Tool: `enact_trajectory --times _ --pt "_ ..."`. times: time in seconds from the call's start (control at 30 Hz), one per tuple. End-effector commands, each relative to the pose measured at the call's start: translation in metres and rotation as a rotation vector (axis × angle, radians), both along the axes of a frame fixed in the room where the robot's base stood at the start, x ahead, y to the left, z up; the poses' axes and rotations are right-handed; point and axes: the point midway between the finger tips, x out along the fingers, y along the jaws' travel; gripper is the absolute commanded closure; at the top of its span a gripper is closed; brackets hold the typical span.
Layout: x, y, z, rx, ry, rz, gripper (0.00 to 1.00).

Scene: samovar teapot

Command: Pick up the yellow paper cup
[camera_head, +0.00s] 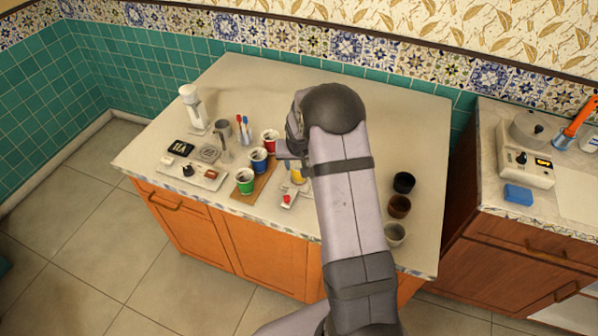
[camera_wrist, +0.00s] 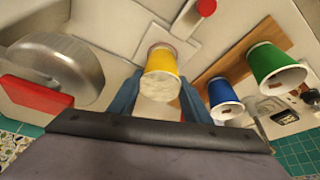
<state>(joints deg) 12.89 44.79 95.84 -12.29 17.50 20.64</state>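The yellow paper cup (camera_wrist: 161,60) has pale contents at its mouth, which faces the wrist camera. In the head view a small part of the cup (camera_head: 298,174) shows beside my arm. My gripper (camera_wrist: 160,92) has its two blue fingers on either side of the cup, near its mouth. The fingers look apart, with the cup between them and no clear grip on it. In the head view my gripper (camera_head: 284,153) is partly hidden by my own arm.
Red (camera_head: 270,138), blue (camera_head: 258,158) and green (camera_head: 245,180) cups stand on a wooden board (camera_head: 266,185) to the left. A red-topped item (camera_head: 287,199) lies in front. A round metal vessel (camera_wrist: 52,70) is close on the wrist view's left. Dark cups (camera_head: 403,182) stand right.

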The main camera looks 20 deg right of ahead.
Motion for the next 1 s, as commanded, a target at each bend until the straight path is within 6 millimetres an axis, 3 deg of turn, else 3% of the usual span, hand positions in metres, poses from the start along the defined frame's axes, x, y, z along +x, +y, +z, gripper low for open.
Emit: enact_trajectory --times 0.53,1.0 --pt "0.001 0.000 0.010 -0.001 -0.003 -0.001 0.65" --pt "0.001 0.000 0.081 -0.001 -0.005 0.000 0.65"
